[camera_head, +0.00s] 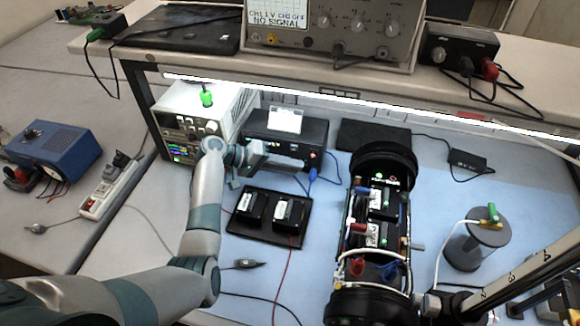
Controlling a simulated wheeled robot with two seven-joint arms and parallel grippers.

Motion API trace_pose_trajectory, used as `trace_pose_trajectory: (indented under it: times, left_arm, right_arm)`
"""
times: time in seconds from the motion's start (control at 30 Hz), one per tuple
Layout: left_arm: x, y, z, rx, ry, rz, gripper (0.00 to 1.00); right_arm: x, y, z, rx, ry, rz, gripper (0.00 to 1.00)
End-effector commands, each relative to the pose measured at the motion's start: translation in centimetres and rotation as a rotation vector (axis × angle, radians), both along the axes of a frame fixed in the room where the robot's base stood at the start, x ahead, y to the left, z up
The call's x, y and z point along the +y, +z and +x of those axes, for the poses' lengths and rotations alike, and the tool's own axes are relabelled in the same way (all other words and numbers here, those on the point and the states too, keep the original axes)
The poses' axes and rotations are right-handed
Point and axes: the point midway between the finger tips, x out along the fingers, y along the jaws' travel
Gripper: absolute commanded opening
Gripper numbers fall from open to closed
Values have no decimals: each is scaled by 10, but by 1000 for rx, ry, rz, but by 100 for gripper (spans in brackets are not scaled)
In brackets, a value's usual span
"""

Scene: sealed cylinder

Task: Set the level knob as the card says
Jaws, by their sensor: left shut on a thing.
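A black box (312,132) stands under the shelf with a small white card (286,120) on its top. The writing on the card is too small to read. My left gripper (268,160) reaches the left part of the box's front. It is shut, and its fingers appear closed on the level knob there. The gripper hides the knob, so its setting cannot be read. My right gripper is not in view.
A black tray (236,229) with two dark modules lies in front of the box. A beige instrument (172,106) is left of the box.

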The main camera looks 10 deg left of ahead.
Motion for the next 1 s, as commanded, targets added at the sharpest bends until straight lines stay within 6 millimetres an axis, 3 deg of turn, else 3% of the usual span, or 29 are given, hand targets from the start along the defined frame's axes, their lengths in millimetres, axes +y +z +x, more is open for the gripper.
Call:
trace_pose_trajectory:
  times: [0.03, 0.07, 0.1, 0.57, 0.77, 0.97, 1.0]
  left_arm:
    - [-1, 0, 0, 0, 1, 0, 0]
    - [-1, 0, 0, 0, 0, 0, 22]
    - [-1, 0, 0, 0, 0, 0, 27]
    - [5, 4, -2, 1, 0, 2, 27]
    - [21, 14, -10, 1, 2, 2, 27]
    - [51, 32, -23, 2, 2, 4, 27]
    - [57, 31, -26, 0, 1, 4, 27]
  right_arm:
    - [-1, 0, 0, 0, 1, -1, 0]
    - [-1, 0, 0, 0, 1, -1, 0]
    - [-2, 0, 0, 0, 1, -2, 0]
    - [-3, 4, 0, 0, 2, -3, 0]
    - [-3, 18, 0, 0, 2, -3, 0]
    - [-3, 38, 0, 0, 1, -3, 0]
    - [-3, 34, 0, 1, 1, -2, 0]
